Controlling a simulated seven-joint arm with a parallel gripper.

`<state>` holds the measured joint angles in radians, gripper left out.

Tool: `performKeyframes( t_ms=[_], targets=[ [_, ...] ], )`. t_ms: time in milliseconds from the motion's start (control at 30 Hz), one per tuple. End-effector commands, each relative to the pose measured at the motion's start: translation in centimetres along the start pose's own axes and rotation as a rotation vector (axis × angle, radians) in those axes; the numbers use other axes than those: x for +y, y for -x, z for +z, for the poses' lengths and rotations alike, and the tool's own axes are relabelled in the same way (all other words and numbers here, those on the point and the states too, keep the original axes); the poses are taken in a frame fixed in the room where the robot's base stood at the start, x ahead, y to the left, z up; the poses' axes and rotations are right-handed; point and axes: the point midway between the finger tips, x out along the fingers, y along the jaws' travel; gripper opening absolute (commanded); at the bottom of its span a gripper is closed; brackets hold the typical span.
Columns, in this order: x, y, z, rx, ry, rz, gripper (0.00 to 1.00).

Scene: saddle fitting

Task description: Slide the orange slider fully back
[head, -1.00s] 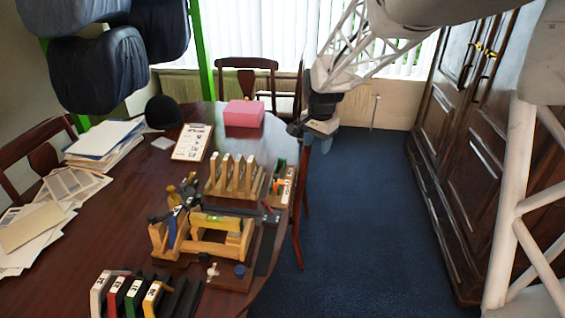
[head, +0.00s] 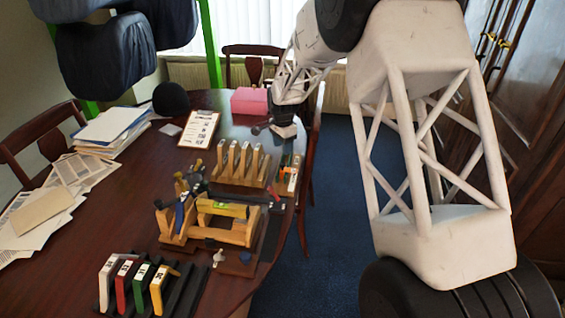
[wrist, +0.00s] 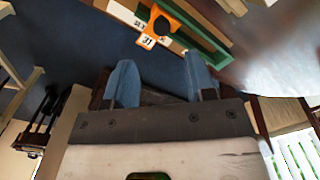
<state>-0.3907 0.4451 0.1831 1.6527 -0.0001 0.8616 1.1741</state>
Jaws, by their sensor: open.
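The orange slider (wrist: 172,16) shows at the top of the wrist view, with a dark hole in it and a white tag marked 31. It sits by a green channel (wrist: 208,42) in a wooden block. In the head view the slider (head: 293,176) is a small orange patch at the table's right edge. My gripper (wrist: 161,82) has two blue fingers spread apart with nothing between them. It is apart from the slider. In the head view my gripper end (head: 285,128) is above the table's right edge, beyond the block; its fingers are hard to make out there.
A wooden rack with upright slats (head: 240,165) stands left of the slider block. A wooden frame with a yellow level (head: 222,209) is nearer. A pink box (head: 249,101) and a clipboard (head: 199,129) lie farther back. Colored folders (head: 133,283) stand in front.

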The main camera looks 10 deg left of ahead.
Motion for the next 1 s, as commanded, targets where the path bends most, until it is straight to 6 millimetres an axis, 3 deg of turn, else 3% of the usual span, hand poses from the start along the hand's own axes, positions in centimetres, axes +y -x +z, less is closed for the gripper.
performKeyframes(
  t_ms=[567,1000],
  targets=[
    [-0.2,-0.7,0.0,0.0,-0.002,0.0,0.5],
    [-0.2,-5.2,0.0,0.0,-0.002,0.001,0.5]
  ],
)
